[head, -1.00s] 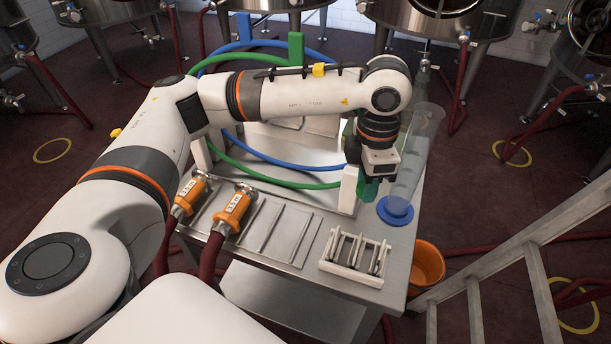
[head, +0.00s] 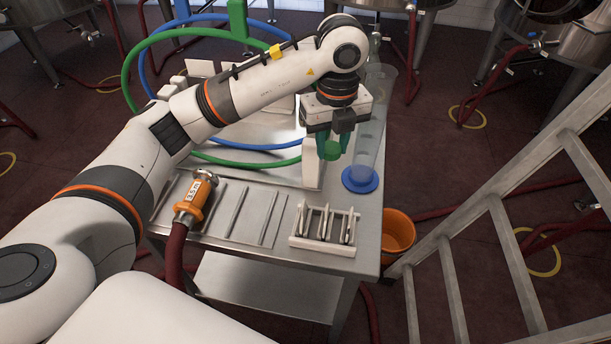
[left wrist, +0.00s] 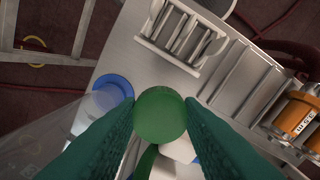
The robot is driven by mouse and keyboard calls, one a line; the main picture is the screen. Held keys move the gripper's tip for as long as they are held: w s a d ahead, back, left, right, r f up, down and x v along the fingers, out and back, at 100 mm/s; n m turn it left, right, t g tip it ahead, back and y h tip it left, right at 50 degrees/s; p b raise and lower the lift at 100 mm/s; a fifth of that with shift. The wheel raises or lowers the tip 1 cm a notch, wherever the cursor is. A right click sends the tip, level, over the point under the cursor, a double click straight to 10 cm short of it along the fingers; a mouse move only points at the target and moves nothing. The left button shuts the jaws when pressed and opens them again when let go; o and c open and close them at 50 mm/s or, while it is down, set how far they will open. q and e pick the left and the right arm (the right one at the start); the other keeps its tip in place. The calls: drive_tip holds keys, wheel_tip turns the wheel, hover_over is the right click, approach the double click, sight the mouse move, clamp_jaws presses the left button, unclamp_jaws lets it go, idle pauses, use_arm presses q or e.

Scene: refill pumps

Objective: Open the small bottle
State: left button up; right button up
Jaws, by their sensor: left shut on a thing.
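My left gripper (head: 334,143) has teal fingers and hangs over the back right part of the steel table. It is shut on a round green cap (head: 332,152), which also shows from above between the fingers in the left wrist view (left wrist: 160,115). The small bottle's body is not clearly visible, and I cannot tell whether the cap is still on it. A white part (left wrist: 180,150) shows partly below the cap. My right gripper is not in view.
A tall clear cylinder with a blue base (head: 360,180) stands close right of the gripper. A white rack (head: 325,227) is at the table's front right, an orange hose connector (head: 194,198) at front left. An orange bucket (head: 397,236) and a ladder (head: 490,210) stand right.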

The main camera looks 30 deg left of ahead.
use_arm(q)
approach(328, 193)
drive_tip(key=shift+s+d+f, duration=0.15)
drive_tip(key=shift+s+f, duration=0.3)
drive_tip(key=shift+s, duration=0.1)
drive_tip(key=shift+s+d+f, duration=0.15)
drive_tip(key=shift+s+f, duration=0.35)
drive_tip(key=shift+s, duration=0.05)
drive_tip(key=shift+f, duration=2.4)
drive_tip(key=shift+f, duration=0.2)
drive_tip(key=o, duration=1.1)
drive_tip(key=shift+c, duration=0.2)
drive_tip(key=shift+r, duration=0.1)
